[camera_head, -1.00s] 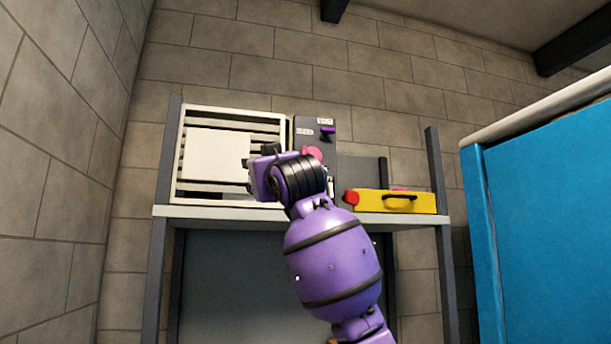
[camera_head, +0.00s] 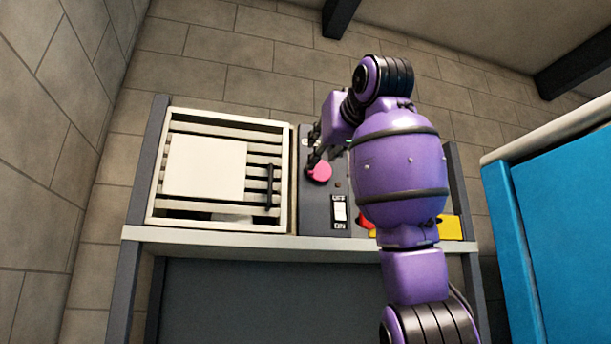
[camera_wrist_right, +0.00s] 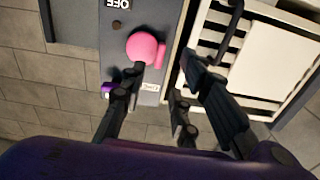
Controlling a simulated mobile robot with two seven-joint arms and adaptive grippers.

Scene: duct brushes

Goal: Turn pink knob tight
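The pink knob (camera_head: 319,172) is on the grey control panel (camera_head: 316,215), above an OFF/ON switch. It also shows in the right wrist view (camera_wrist_right: 144,48), where the panel appears upside down. My right gripper (camera_head: 314,152) is at the knob's upper side in the head view. In the right wrist view my gripper (camera_wrist_right: 169,72) is open, its fingers spread apart. One fingertip is close against the knob's lower edge; I cannot tell if it touches. The other finger is beside the slatted unit's edge, away from the knob. My left gripper is not in view.
A white slatted unit with a dark handle (camera_head: 269,186) stands left of the panel on the shelf (camera_head: 215,242). A yellow box (camera_head: 451,228) is to the right, partly behind my right arm. A blue cabinet (camera_head: 565,230) stands far right. A purple part (camera_wrist_right: 107,88) is near the knob.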

